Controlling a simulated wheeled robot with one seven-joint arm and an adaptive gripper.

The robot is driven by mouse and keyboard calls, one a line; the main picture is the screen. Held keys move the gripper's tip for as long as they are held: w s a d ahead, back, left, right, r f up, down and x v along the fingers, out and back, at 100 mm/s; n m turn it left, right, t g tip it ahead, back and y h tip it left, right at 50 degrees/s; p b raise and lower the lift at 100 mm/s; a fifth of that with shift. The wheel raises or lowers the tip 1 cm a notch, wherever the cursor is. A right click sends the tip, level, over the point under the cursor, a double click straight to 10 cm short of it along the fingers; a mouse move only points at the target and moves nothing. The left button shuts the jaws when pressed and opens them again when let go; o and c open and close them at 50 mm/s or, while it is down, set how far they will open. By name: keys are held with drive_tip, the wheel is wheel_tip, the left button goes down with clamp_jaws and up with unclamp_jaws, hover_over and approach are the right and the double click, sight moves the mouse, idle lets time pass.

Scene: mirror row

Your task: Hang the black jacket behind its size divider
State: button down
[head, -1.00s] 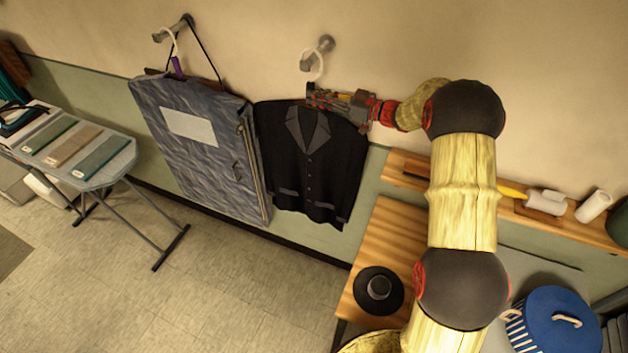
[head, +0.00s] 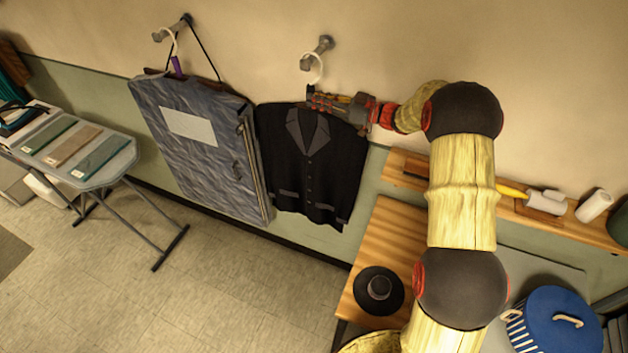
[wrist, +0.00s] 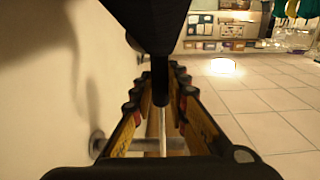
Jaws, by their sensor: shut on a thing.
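The black jacket (head: 312,165) hangs upright on a hanger, front toward the head camera, just right of the garment bag. My gripper (head: 322,101) is at its collar, shut on the hanger's neck. I cannot make out a size divider for certain.
A blue-grey garment bag (head: 195,165) with a purple tag (head: 177,66) hangs from the left peg (head: 173,28). A wooden bench with a black hat (head: 379,288) stands below right. A wooden shelf (head: 400,166) runs along the wall. A folding table (head: 100,178) stands at left.

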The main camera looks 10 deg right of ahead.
drive_tip(key=shift+r, duration=0.15)
drive_tip(key=shift+s+r+p, duration=0.1)
drive_tip(key=shift+r+p, duration=0.7)
drive_tip(key=shift+p, duration=0.1)
drive_tip(key=shift+s+d+r+p, duration=0.15)
drive_tip(key=shift+r+p, duration=0.25)
drive_tip(key=shift+p, duration=0.45)
drive_tip(key=shift+f, duration=0.55)
drive_tip(key=s+a+p, duration=0.1)
drive_tip(key=s+a, duration=0.7)
drive_tip(key=s, duration=0.4)
drive_tip(key=s+a+p, duration=0.1)
drive_tip(key=s+a, duration=0.8)
drive_tip(key=s, duration=0.3)
drive_tip(key=shift+a+r, duration=0.2)
drive_tip(key=shift+a, duration=0.1)
drive_tip(key=shift+f, duration=0.1)
idle(0.3)
